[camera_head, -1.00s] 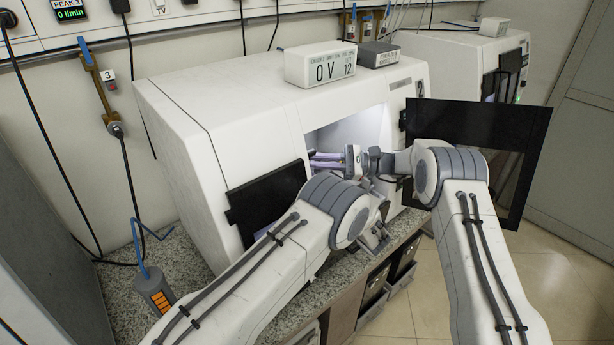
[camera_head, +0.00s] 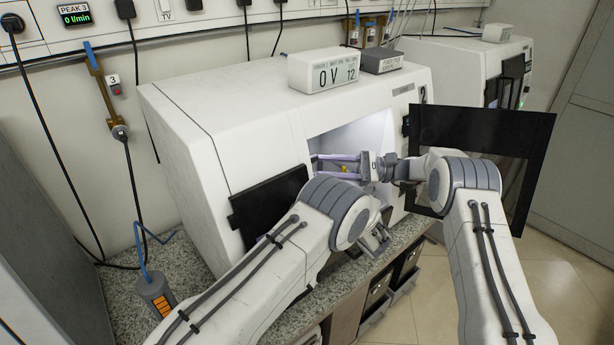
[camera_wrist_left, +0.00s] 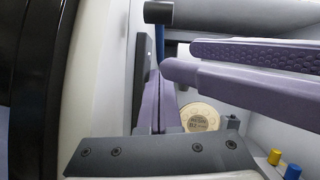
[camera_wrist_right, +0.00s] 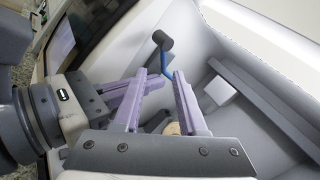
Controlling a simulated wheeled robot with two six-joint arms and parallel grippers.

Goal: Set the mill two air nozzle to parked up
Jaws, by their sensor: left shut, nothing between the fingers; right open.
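Mill two (camera_head: 180,130) is the white cabinet marked 2, its dark door (camera_head: 535,165) swung open to the right. The air nozzle, a blue tube with a dark cylindrical end, stands inside; it shows in the left wrist view (camera_wrist_left: 160,45) and the right wrist view (camera_wrist_right: 167,62). My right gripper (camera_head: 318,163) reaches into the lit opening with purple fingers open. In the right wrist view its fingertips (camera_wrist_right: 160,75) lie either side of the tube; contact is unclear. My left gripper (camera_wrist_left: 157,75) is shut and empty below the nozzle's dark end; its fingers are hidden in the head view.
A round tan labelled disc (camera_wrist_left: 200,117) lies inside, with yellow (camera_wrist_left: 274,157) and blue (camera_wrist_left: 292,171) pegs nearby. The opening's walls leave little room around both grippers. A white display box (camera_head: 322,72) sits on top. A second machine (camera_head: 465,65) stands behind.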

